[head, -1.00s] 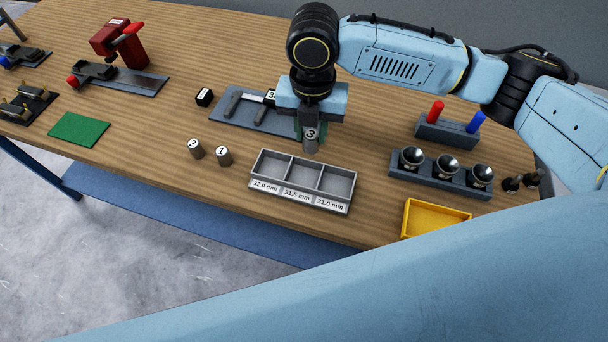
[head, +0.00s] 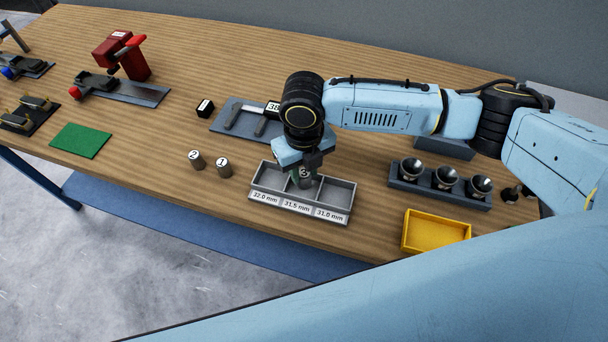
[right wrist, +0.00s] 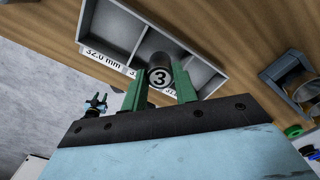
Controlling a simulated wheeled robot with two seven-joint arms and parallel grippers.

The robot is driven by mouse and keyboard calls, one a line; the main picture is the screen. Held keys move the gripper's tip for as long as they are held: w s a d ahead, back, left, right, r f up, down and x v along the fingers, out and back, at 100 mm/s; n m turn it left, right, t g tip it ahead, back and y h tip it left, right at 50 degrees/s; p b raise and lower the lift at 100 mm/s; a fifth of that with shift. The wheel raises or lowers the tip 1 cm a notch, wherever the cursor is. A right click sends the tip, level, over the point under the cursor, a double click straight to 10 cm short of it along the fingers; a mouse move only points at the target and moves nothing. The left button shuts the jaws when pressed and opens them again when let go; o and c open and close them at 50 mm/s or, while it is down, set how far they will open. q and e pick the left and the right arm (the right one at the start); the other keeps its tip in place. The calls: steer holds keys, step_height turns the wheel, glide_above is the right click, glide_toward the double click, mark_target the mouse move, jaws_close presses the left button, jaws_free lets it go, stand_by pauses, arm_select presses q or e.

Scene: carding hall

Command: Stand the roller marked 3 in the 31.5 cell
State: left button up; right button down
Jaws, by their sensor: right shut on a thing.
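The roller marked 3 (head: 305,174) is a short grey cylinder with its number on top. My right gripper (head: 308,172) is shut on it, over the middle cell of the grey three-cell tray (head: 348,195). The tray's front labels read 32.0, 31.5 and 31.0 mm. In the right wrist view the roller (right wrist: 160,72) sits between the green fingers (right wrist: 160,92), at the middle cell of the tray (right wrist: 112,28). I cannot tell whether its lower end touches the cell floor. My left gripper is not in view.
Rollers marked 2 (head: 197,160) and 1 (head: 223,167) stand left of the tray. A yellow bin (head: 437,248) and a block with several metal cups (head: 440,192) are to the right. A dark mat with tools (head: 225,125) lies behind. A green pad (head: 80,141) is farther left.

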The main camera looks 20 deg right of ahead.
mark_target(304, 173)
steer(key=shift+f, duration=1.35)
steer(key=shift+f, duration=0.15)
steer(key=c, duration=1.4)
jaws_free()
step_height(304, 173, up, 12)
steer(key=shift+r, duration=0.15)
